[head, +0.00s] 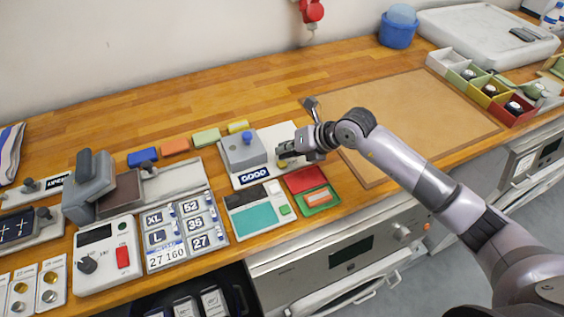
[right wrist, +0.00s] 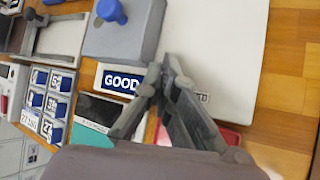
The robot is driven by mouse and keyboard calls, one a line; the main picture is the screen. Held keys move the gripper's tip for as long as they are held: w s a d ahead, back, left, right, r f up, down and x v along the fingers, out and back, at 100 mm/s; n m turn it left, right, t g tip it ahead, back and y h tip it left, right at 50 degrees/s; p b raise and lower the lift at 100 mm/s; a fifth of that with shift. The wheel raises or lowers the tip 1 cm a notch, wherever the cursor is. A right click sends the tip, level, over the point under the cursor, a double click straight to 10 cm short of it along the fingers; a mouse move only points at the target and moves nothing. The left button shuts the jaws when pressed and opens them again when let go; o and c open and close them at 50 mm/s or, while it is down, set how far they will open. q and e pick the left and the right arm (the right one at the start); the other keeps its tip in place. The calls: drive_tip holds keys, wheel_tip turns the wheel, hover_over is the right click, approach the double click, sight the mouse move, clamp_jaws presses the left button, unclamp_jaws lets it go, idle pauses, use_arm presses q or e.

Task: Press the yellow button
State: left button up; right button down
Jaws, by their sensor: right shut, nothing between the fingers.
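I cannot make out a yellow button for certain; a small yellowish patch (head: 283,163) shows just under my right gripper's fingertips in the head view. My right gripper (head: 284,153) is shut and empty, low over the white board (head: 291,132). I cannot tell whether the tips touch anything. A grey box with a blue knob (head: 247,137) stands on the board, left of the gripper. My left gripper is out of view.
A teal-and-white device (head: 257,215) and red and green trays (head: 305,180) lie in front of the board.

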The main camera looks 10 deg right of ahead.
sight(285, 162)
drive_tip(key=shift+f, duration=0.1)
drive_tip(key=shift+f+b, duration=0.3)
drive_tip(key=shift+f, duration=0.05)
drive_tip(key=shift+f+b, duration=0.4)
drive_tip(key=shift+f, duration=0.1)
idle(0.5)
idle(0.4)
drive_tip(key=shift+r+p, duration=0.7)
drive_tip(key=shift+r, duration=0.25)
wheel_tip(285, 162, up, 5)
drive_tip(key=p, duration=0.3)
drive_tip(key=shift+p, duration=0.3)
drive_tip(key=shift+f, duration=0.1)
idle(0.3)
